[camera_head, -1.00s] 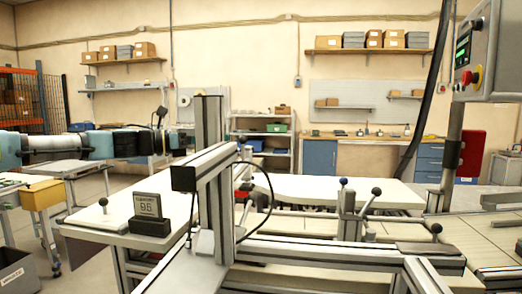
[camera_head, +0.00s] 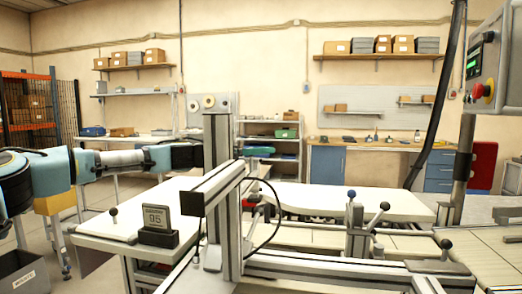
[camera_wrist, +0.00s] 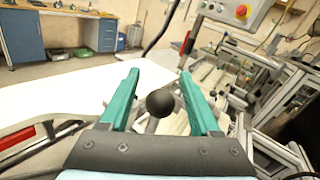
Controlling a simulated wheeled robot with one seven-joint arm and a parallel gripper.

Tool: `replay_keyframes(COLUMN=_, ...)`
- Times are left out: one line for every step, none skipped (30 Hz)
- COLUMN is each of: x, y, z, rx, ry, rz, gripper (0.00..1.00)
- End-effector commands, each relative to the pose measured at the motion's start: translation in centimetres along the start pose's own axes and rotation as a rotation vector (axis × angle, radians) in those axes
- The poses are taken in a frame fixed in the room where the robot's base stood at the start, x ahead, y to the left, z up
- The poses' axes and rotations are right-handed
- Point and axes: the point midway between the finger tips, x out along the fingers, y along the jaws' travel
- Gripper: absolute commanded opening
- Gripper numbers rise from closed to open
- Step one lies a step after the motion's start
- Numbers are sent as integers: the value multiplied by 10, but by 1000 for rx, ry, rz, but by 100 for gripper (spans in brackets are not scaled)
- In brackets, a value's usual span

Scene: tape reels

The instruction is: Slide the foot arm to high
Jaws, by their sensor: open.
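In the wrist view a black ball knob (camera_wrist: 160,103) on a short stem shows between the two teal fingers of my gripper (camera_wrist: 160,82). The fingers are open, one on each side of the knob, with gaps visible; I cannot tell its depth relative to the fingertips. In the head view my gripper (camera_head: 258,151) is partly hidden behind the grey upright column (camera_head: 217,150), above the white table. No label names the foot arm, and I cannot tell for sure which lever it is. Levers with a blue knob (camera_head: 351,194) and a black knob (camera_head: 384,206) stand right of the column.
A metal crossbeam (camera_head: 215,187) and a hanging cable lie in front of my gripper in the head view. A small display reading 95 (camera_head: 159,218) stands on the left white table. A control box with a red button (camera_head: 488,90) is at right. The white tabletop (camera_head: 310,200) is clear.

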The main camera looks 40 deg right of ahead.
Motion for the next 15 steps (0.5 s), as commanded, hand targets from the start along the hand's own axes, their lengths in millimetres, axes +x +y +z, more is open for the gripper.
replay_keyframes(x=0, y=0, z=0, rx=0, ry=0, rz=0, gripper=64)
replay_keyframes(x=0, y=0, z=0, rx=0, ry=0, rz=0, gripper=64)
replay_keyframes(x=0, y=0, z=0, rx=0, ry=0, rz=0, gripper=64)
replay_keyframes(x=0, y=0, z=0, rx=0, ry=0, rz=0, gripper=64)
replay_keyframes(x=0, y=0, z=0, rx=0, ry=0, rz=0, gripper=64)
replay_keyframes(x=0, y=0, z=0, rx=0, ry=0, rz=0, gripper=64)
replay_keyframes(x=0, y=0, z=0, rx=0, ry=0, rz=0, gripper=60)
replay_keyframes(x=0, y=0, z=0, rx=0, ry=0, rz=0, gripper=57)
replay_keyframes(x=0, y=0, z=0, rx=0, ry=0, rz=0, gripper=52)
replay_keyframes(x=0, y=0, z=0, rx=0, ry=0, rz=0, gripper=49)
replay_keyframes(x=0, y=0, z=0, rx=0, ry=0, rz=0, gripper=46)
replay_keyframes(x=0, y=0, z=0, rx=0, ry=0, rz=0, gripper=41)
replay_keyframes(x=0, y=0, z=0, rx=0, ry=0, rz=0, gripper=38)
replay_keyframes(x=0, y=0, z=0, rx=0, ry=0, rz=0, gripper=34)
replay_keyframes(x=0, y=0, z=0, rx=0, ry=0, rz=-1, gripper=30)
